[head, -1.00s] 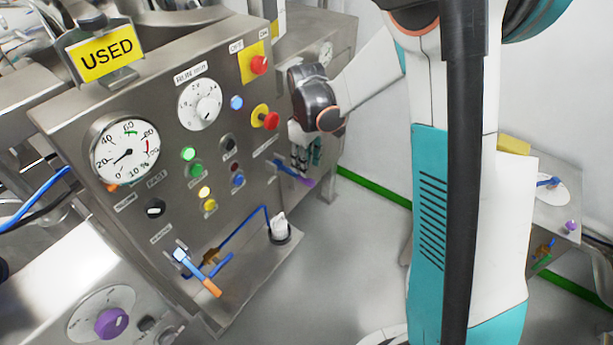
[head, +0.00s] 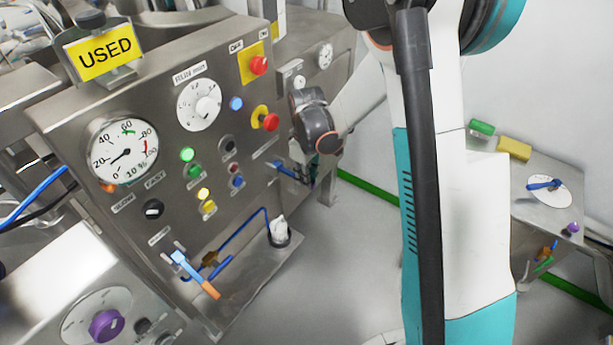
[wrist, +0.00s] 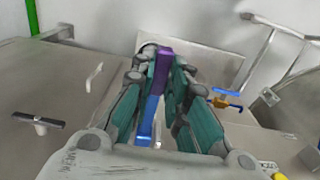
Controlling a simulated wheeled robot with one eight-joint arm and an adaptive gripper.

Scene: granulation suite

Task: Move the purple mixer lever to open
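The mixer lever has a blue shaft with a purple end (wrist: 161,70). In the wrist view, the purple end lies between the two fingertips of my gripper (wrist: 163,62), with a finger close on each side. Its blue shaft (wrist: 151,118) runs back between the fingers. Whether the fingers press on the lever or only flank it cannot be told. In the head view, my gripper (head: 312,172) is at the low right part of the steel panel, over the lever's blue shaft (head: 286,170). The purple end is hidden there by the fingers.
A blue lever with an orange tip (head: 196,275) and a white knob (head: 279,230) are on the panel's lower ledge. A purple dial (head: 107,325) is at lower left. Red buttons (head: 270,122) are above left of my gripper. A side cabinet (head: 555,213) stands right.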

